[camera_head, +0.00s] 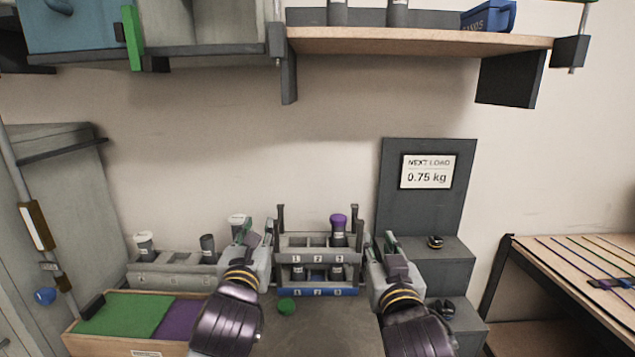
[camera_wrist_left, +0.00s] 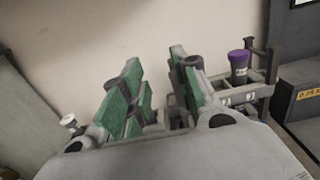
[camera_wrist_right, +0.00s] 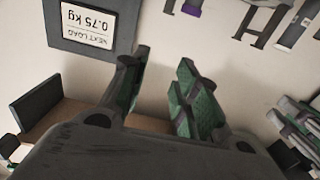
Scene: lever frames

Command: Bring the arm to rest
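My left gripper (camera_head: 252,236) is left of the numbered rack (camera_head: 318,243) in the head view. In the left wrist view its green-padded fingers (camera_wrist_left: 158,92) stand apart with nothing between them. My right gripper (camera_head: 378,243) is at the rack's right end, in front of the grey stepped stand. In the right wrist view its green-padded fingers (camera_wrist_right: 155,95) are apart and empty. The rack holds a purple-capped bottle (camera_head: 338,229) near slot 3, also in the left wrist view (camera_wrist_left: 239,66). Whether either gripper touches the rack cannot be told.
A grey holder (camera_head: 172,274) with white-capped and dark bottles stands left. A wooden box (camera_head: 100,344) has green and purple sections. A sign (camera_head: 428,171) reads "NEXT LOAD 0.75 kg" above the stepped stand (camera_head: 440,262). A shelf (camera_head: 420,40) hangs above; a wooden bench (camera_head: 560,270) stands right.

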